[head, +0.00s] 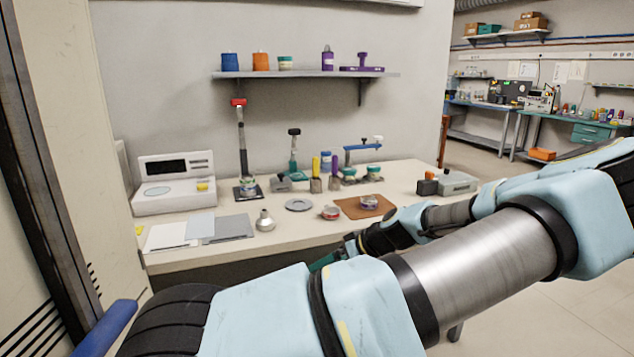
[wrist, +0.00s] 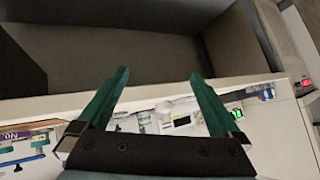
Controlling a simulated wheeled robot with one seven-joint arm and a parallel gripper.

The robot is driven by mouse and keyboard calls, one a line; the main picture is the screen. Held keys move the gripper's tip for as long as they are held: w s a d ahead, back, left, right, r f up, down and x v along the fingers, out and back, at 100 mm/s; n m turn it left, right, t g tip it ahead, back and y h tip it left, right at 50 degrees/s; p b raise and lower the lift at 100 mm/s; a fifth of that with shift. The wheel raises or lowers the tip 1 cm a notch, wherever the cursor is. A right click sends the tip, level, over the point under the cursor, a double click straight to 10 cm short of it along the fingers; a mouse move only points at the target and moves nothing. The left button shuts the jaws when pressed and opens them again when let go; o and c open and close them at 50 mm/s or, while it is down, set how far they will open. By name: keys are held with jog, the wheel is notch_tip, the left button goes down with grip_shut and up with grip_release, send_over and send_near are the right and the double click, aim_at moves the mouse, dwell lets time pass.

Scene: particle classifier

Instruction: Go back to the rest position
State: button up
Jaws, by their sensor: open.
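My gripper (wrist: 157,75) is open and empty in the wrist view, its two green fingers spread apart. It points at the front of the white table, which shows upside down there. In the head view my arm reaches across the lower right, and a green finger (head: 322,262) shows at the front edge of the table (head: 285,238). The rest of the gripper is hidden behind my arm.
The table holds a white instrument (head: 174,183), a small flask (head: 265,221), a brown mat (head: 352,208) and several stands and jars. A wall shelf (head: 300,74) hangs above. A tall cabinet (head: 50,130) stands close at left. Open floor (head: 505,300) lies at right.

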jog(key=s+a+m+g+h, duration=0.2)
jog(key=s+a+g+h, duration=0.2)
jog(key=s+a+g, duration=0.45)
jog(key=s+a+r+m+t+h+p, duration=0.1)
jog(key=s+r+m+t+h, duration=0.3)
jog(key=r, duration=0.9)
jog(key=s+m, duration=0.2)
jog(key=s, duration=0.1)
jog(key=shift+s+a+r+t, duration=0.15)
jog(key=shift+s+a+t, duration=0.15)
jog(key=shift+a+t, duration=0.05)
